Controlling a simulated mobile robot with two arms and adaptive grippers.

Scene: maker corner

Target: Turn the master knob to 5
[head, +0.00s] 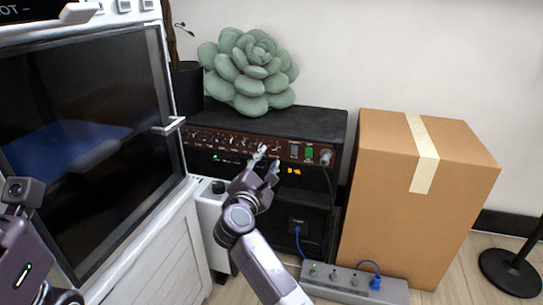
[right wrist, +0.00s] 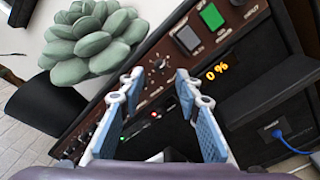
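A black amplifier (head: 310,118) has a brown panel with a row of small knobs (head: 220,139). Their labels are too small to read, so I cannot tell which one is the master knob. My right gripper (head: 265,162) is in front of the right part of the panel. In the right wrist view its blue-padded fingers (right wrist: 165,95) are spread apart with nothing between them. A knob with dial marks (right wrist: 159,66) shows just beyond the fingertips, apart from them. An orange display reads "0 %" (right wrist: 217,72). Part of my left arm shows at lower left; its fingertips are not clear.
A green succulent (head: 250,75) sits on top of the amplifier. A cardboard box (head: 400,200) stands close on the right. A white cabinet with a dark glass door (head: 85,140) is on the left. A power strip (head: 350,285) with a blue plug lies on the floor in front.

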